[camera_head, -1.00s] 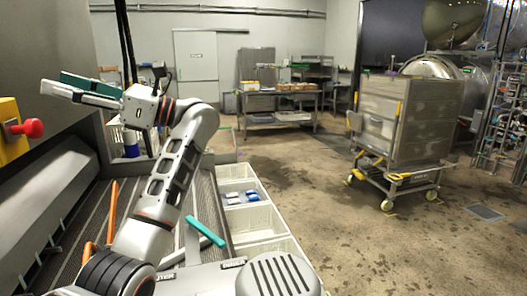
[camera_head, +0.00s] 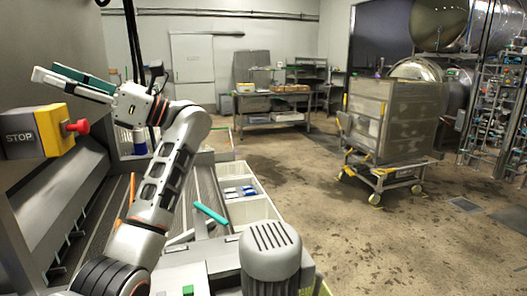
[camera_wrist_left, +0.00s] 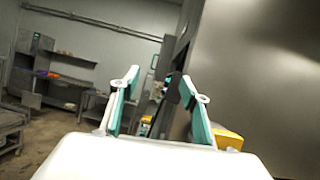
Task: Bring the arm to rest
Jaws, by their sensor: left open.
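My left arm reaches up from the bottom left of the head view. Its wrist is bent, so my left gripper (camera_head: 45,73) points left, raised above the conveyor. The gripper is open, with its white fingers and teal pads apart and nothing between them. In the left wrist view, both fingers of the gripper (camera_wrist_left: 160,76) show spread and empty, with a large steel surface (camera_wrist_left: 260,70) to their right. My right gripper is not in view.
A yellow and grey stop box (camera_head: 50,130) with a red button (camera_head: 77,126) sits below the gripper. White bins (camera_head: 250,209) line the conveyor. A wheeled metal cart (camera_head: 385,120) stands on the right; the floor between is clear.

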